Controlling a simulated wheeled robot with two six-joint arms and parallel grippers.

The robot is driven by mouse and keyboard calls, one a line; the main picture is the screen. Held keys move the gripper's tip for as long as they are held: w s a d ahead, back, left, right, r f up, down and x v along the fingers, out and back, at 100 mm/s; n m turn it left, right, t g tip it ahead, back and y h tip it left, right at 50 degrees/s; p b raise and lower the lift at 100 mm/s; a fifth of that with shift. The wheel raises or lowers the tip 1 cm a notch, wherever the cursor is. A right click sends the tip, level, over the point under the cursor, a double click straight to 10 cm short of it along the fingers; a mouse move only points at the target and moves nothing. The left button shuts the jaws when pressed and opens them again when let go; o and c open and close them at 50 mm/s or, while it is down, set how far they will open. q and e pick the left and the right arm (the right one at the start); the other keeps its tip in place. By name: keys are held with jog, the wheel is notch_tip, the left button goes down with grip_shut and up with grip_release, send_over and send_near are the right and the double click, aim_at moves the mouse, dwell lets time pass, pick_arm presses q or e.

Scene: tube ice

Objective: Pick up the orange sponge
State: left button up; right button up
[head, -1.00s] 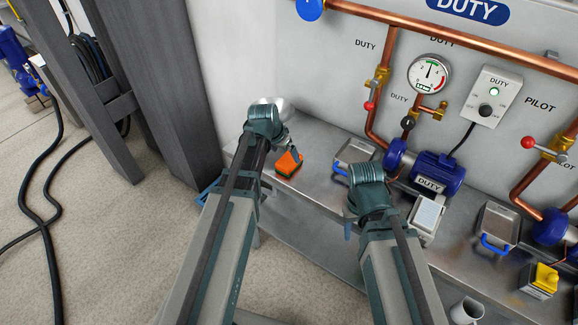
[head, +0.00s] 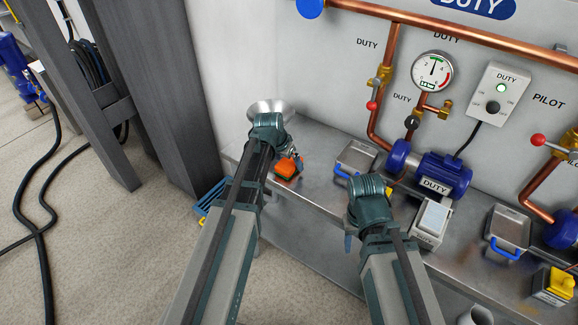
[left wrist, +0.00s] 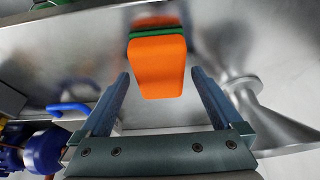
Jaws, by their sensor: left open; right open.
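The orange sponge (head: 286,168) lies on the metal bench near its left end, just beyond my left wrist in the head view. In the left wrist view the orange sponge (left wrist: 158,68) shows its bright orange face, with a green layer behind it. My left gripper (left wrist: 161,73) is open, with one finger on each side of the sponge in that view and a gap on both sides. In the head view the left gripper (head: 292,154) is partly hidden by its own wrist. My right gripper (head: 348,241) is over the bench front, mostly hidden by its wrist.
A metal funnel (head: 268,108) stands behind my left wrist and shows at the right in the left wrist view (left wrist: 240,84). A metal box with a blue handle (head: 357,156) and a blue pump (head: 432,172) stand to the right. The wall panel carries copper pipes (head: 450,35).

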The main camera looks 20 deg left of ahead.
aim_at(288, 162)
pick_arm(q)
jog(key=shift+f, duration=0.25)
dwell(0.3)
jog(key=c, duration=1.3)
jog(key=shift+o, duration=0.2)
jog(key=shift+r+p, duration=0.7)
jog(key=shift+r, duration=0.2)
notch_tip(288, 162, up, 3)
jog(key=p, duration=0.3)
jog(key=s+d, duration=1)
jog(key=s, duration=0.2)
jog(key=shift+s+r+p, duration=0.3)
jog(key=shift+r+p, duration=0.05)
